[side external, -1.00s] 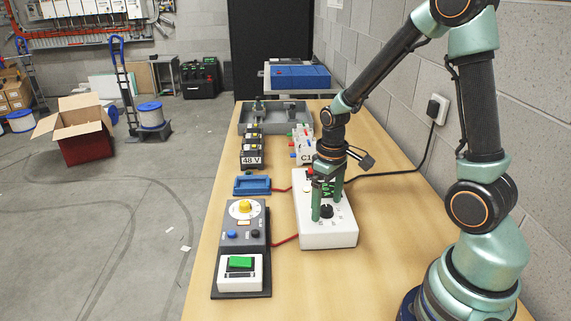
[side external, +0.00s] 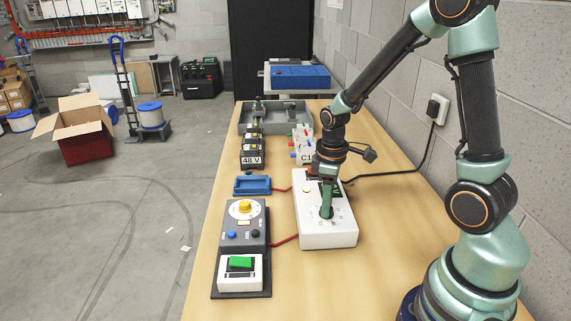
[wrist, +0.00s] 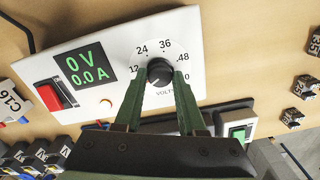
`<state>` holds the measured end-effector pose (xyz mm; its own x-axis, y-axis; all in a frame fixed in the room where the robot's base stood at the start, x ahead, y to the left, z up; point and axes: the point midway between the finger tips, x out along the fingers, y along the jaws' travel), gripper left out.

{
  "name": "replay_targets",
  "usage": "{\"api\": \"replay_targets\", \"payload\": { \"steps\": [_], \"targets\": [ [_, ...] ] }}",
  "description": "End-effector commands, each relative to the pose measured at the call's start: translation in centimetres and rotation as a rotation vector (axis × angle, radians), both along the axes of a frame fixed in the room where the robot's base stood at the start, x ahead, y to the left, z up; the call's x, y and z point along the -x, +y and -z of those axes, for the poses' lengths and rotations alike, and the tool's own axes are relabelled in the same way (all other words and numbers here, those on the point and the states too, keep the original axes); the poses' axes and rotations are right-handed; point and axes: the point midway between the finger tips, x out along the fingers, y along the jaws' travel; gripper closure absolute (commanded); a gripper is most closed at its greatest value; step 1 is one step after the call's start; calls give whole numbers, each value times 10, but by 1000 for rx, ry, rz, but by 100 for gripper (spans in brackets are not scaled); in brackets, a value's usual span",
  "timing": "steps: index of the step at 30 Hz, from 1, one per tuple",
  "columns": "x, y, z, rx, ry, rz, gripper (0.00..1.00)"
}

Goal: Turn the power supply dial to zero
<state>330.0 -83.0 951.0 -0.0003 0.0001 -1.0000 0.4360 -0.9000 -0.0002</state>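The power supply (side external: 341,232) is a white box on the bench. I cannot read the dial's pointer direction. The green display (wrist: 86,67) reads 0 V and 0.0 A. My gripper (wrist: 160,82) has its two green fingers on opposite sides of the dial, closed in against it. In the side view the near finger hides the dial.
A red rocker switch (wrist: 50,95) sits beside the display. A blue tray (side external: 252,185) and terminal blocks lie behind. The bench front is clear.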

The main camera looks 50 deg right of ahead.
Motion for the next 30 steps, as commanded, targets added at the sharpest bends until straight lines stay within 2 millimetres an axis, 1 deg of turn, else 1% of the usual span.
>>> {"api": "replay_targets", "payload": {
  "steps": [1, 2, 3, 4, 5, 14, 30],
  "targets": [
    [0, 0, 0, 0, 0, 1, 45],
    [0, 0, 0, 0, 0, 3, 34],
    [0, 0, 0, 0, 0, 5, 19],
    [0, 0, 0, 0, 0, 5, 7],
    [0, 0, 0, 0, 0, 5, 0],
    [-1, 0, -3, 0, -2, 8, 0],
    [-1, 0, -42, 0, -4, 9, 0]
  ]
}}
